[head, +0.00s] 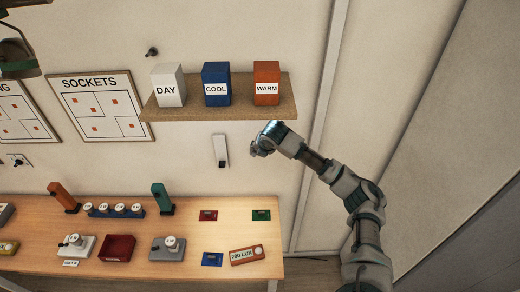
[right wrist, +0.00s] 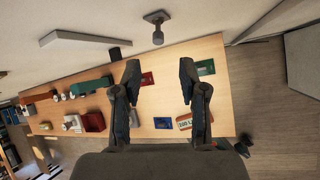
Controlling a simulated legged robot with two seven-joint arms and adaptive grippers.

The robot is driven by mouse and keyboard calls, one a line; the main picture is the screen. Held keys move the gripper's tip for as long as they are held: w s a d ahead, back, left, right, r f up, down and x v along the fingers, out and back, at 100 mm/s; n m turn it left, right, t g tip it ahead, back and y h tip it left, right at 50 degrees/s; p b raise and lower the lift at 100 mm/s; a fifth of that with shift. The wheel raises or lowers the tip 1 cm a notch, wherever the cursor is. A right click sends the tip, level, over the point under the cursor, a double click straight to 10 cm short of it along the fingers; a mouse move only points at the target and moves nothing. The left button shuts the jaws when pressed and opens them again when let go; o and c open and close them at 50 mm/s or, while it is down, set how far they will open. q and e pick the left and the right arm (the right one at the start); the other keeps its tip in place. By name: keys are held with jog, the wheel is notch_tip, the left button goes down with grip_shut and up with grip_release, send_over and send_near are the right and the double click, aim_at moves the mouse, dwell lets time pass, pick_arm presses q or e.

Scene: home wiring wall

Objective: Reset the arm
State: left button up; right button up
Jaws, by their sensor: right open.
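My right arm comes in from the right in the head view. Its gripper (head: 262,142) is in front of the wall, just below the right end of the wooden shelf. In the right wrist view the two fingers of my right gripper (right wrist: 158,78) stand wide apart with nothing between them, above the workbench. I cannot make out the fingertips clearly in the head view. I cannot identify my left gripper in either view.
The shelf (head: 220,112) holds a white DAY box (head: 168,86), a blue COOL box (head: 216,84) and an orange WARM box (head: 266,83). A white wall fitting (head: 221,150) hangs below it. The workbench (head: 225,230) carries several devices, including a 200 LUX block (head: 247,255). Floor is clear at right.

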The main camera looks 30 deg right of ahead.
dwell(0.6)
jog(key=s+a+f+m+g+y, duration=0.1)
jog(key=s+a+f+m, duration=0.3)
jog(key=s+a+f, duration=0.5)
jog(key=s+a+f+m+y, duration=0.2)
jog(key=s+a+f+m, duration=0.3)
jog(key=a+f, duration=0.65)
jog(key=s+d+f+m+g+h, duration=0.1)
jog(key=s+f+m, duration=0.3)
jog(key=s+m, duration=0.6)
jog(key=s+d+f+m+g, duration=0.1)
jog(key=s+f+m, duration=0.35)
jog(key=s, duration=0.95)
notch_tip(320, 180, down, 31)
jog(key=s+g+b, duration=0.2)
jog(key=s+b, duration=0.1)
jog(key=b, duration=0.3)
jog(key=s+d+f+b, duration=0.2)
jog(key=s+f+b, duration=0.1)
jog(key=s+f, duration=1.3)
notch_tip(320, 180, down, 3)
jog(key=shift+s+d+r+g+h, duration=0.2)
jog(key=shift+s+d+g+h, duration=0.1)
jog(key=shift+s+g, duration=0.1)
